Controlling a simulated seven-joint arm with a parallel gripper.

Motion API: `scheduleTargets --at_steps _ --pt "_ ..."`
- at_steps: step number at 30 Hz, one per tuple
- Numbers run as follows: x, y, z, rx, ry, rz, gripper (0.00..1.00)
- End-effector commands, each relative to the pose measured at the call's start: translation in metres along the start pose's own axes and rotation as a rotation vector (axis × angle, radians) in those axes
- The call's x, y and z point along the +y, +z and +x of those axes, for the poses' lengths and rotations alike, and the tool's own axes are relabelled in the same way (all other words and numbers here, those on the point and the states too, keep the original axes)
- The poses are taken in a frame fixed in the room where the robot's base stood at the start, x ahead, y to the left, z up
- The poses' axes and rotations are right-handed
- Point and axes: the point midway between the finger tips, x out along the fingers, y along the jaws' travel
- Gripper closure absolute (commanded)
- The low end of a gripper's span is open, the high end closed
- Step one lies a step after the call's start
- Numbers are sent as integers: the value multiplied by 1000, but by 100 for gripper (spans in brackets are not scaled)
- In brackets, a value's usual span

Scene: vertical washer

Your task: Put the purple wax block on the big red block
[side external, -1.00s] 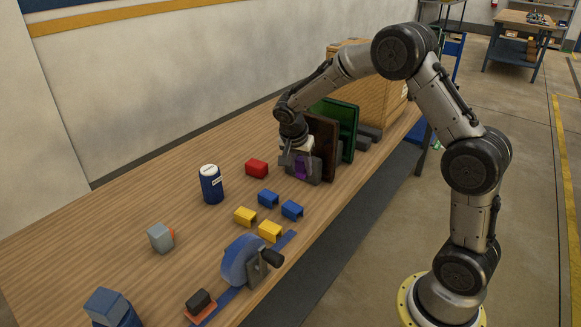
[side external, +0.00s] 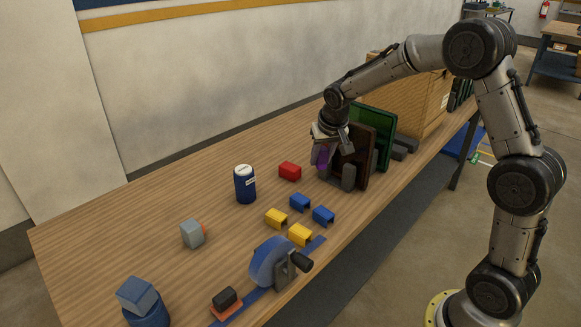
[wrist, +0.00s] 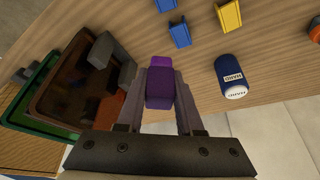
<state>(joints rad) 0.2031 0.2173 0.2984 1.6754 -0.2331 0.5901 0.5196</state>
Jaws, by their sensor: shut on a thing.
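The purple wax block (side external: 322,158) is held between the fingers of my gripper (side external: 323,158), just left of the dark brown panel. In the wrist view the purple block (wrist: 160,85) sits between both fingers (wrist: 160,100), which are shut on it. It appears raised off the table beside the grey feet of the panel. The red block (side external: 290,171) lies on the table to the left of my gripper, apart from it.
The brown panel (side external: 358,160) and green panel (side external: 375,125) stand upright to the right. Blue blocks (side external: 300,202), yellow blocks (side external: 276,218) and a blue drum (side external: 245,184) are nearby. A blue wheel with a crank (side external: 270,262) stands in front. Bare table lies behind the red block.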

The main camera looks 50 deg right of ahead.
Motion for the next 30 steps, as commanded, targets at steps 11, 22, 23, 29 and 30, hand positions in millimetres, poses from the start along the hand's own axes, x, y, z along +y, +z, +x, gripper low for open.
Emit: scheduleTargets --at_steps 11,22,23,29,30 --pt "-7 -62 2 0 -70 -172 100" --pt "-5 -92 40 -3 -59 -148 100" --pt "-7 -97 44 -2 -59 -148 100" --pt "-16 -123 72 -1 -59 -147 100" --pt "-17 -128 78 -1 -59 -147 100"
